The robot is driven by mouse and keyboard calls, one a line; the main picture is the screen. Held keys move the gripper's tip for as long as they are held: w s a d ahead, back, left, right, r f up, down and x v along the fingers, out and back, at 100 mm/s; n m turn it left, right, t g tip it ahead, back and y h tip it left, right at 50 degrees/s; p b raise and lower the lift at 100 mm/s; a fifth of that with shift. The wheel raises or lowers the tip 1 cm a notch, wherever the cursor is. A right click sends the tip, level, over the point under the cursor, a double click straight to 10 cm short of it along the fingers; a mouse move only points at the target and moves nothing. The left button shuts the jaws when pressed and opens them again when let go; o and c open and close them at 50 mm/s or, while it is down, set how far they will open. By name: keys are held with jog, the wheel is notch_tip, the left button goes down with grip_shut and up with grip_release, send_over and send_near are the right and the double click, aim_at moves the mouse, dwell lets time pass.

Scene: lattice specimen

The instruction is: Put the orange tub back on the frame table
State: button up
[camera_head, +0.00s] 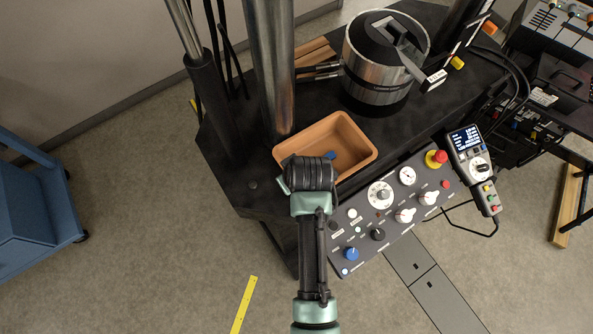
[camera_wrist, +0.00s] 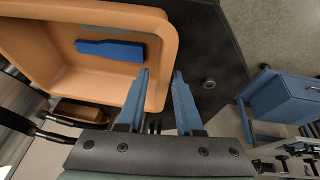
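The orange tub (camera_head: 358,137) appears to rest on the black frame table (camera_head: 225,168), near its front edge and behind the control panel. A blue piece lies inside the tub; in the wrist view it is a flat blue bar (camera_wrist: 110,50). My gripper (camera_wrist: 161,72) is at the tub's near-left end. Its two blue fingers stand apart, one over the tub's inner side and one outside, with the tub wall between them. I see a gap between the fingers and cannot tell whether either touches the wall. In the head view my wrist hides the fingers and the tub's near-left corner.
A metal cylinder (camera_head: 372,72) stands on the table behind the tub, with a steel column (camera_head: 270,70) to the left. A control panel (camera_head: 392,212) with knobs is at the front right, beside a handheld pendant (camera_head: 473,168). A blue cabinet (camera_head: 35,205) stands at far left; floor between is clear.

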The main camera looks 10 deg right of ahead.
jog(key=v, duration=0.9)
jog(key=shift+s+r+b, duration=0.2)
jog(key=shift+r+b, duration=0.1)
jog(key=shift+r, duration=0.05)
